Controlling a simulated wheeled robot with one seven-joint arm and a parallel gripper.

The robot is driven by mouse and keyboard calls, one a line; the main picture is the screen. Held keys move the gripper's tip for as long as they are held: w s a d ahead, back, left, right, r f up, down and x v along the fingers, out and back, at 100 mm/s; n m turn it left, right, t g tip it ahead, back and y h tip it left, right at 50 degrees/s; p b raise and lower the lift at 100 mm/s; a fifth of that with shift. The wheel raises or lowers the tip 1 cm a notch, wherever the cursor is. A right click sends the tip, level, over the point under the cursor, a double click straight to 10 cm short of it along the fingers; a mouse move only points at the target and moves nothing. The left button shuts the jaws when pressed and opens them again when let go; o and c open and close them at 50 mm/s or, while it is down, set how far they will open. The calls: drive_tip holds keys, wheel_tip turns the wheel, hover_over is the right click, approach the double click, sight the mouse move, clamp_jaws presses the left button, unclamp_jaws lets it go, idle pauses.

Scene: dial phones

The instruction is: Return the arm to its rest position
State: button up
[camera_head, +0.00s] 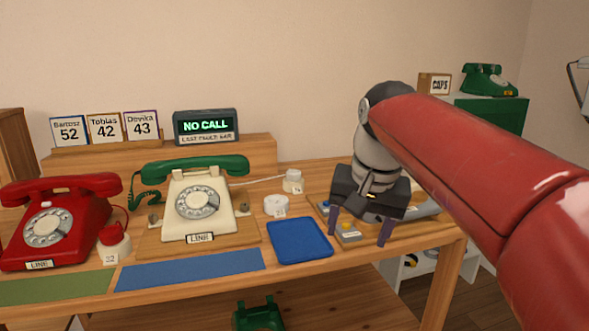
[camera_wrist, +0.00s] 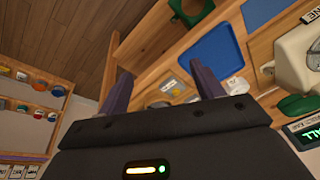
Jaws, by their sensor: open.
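My gripper (camera_head: 360,232) is at the right part of the desk in the head view, fingers pointing down and spread apart with nothing between them. My red arm reaches in from the right edge. In the wrist view the two purple fingers of my gripper (camera_wrist: 158,88) stand apart, with the desk behind them. A grey device with a yellow label (camera_head: 348,232) shows below and behind the fingers; my gripper hides part of it. I cannot tell the gap between fingertips and desk.
A cream phone with a green handset (camera_head: 197,197) and a red phone (camera_head: 52,225) stand to the left. A blue tray (camera_head: 299,240) lies just left of my gripper. A display (camera_head: 206,127) reads "NO CALL". A green phone (camera_head: 487,80) sits on a green cabinet (camera_head: 500,115) behind right.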

drive_tip(key=s+d+f+n+t, duration=0.1)
drive_tip(key=s+d+f, duration=0.1)
drive_tip(key=s+f, duration=0.6)
drive_tip(key=s+d+f+n+t, duration=0.1)
drive_tip(key=s+d+f, duration=0.2)
drive_tip(key=s+f, duration=0.5)
drive_tip(key=shift+s+n+t+h, duration=0.3)
drive_tip(key=shift+n+t+h, duration=0.1)
drive_tip(key=shift+f, duration=0.1)
